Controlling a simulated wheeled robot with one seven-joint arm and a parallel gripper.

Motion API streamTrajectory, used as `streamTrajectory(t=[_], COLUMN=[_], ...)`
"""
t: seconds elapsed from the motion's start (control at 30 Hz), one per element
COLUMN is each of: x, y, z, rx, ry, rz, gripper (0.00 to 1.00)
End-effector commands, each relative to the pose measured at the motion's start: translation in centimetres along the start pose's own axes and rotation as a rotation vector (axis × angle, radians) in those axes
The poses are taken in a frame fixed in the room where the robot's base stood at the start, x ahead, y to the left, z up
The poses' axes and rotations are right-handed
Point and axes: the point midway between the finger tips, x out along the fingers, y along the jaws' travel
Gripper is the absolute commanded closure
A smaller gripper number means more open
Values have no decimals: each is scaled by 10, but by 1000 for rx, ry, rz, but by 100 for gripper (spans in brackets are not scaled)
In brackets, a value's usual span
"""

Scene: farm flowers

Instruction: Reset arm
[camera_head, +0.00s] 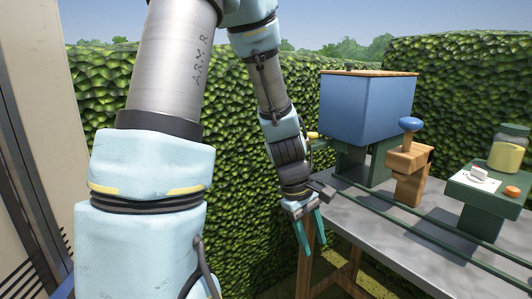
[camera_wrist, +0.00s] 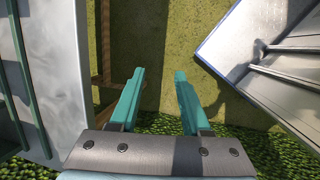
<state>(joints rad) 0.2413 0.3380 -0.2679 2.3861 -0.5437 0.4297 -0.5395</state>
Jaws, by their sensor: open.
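My arm hangs down in front of the hedge in the head view. My gripper (camera_head: 308,232) is at its lower end, just left of the table's near left corner. Its two teal fingers point downward, spread apart, with nothing between them. In the wrist view my gripper (camera_wrist: 160,95) is also open and empty, above bare greenish ground.
A grey table (camera_head: 420,225) with green rails stands at right. It carries a blue box (camera_head: 366,112), a wooden block with a blue knob (camera_head: 410,124), and a green stand (camera_head: 480,205) with a jar (camera_head: 508,152). A hedge (camera_head: 240,190) lies behind.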

Motion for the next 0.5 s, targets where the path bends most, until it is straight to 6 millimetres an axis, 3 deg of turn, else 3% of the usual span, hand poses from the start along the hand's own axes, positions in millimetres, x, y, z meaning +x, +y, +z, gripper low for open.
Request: streamTrajectory(t=[0.1, 0.2, 0.33, 0.5], x=[-43, -72, -98, -112], y=[-46, -83, -120, -142], z=[-41, -64, -81, -88], rx=[222, 391, 553, 650], ry=[129, 207, 267, 294], rz=[-44, -101, -172, -220], gripper=[53, 53, 53, 53])
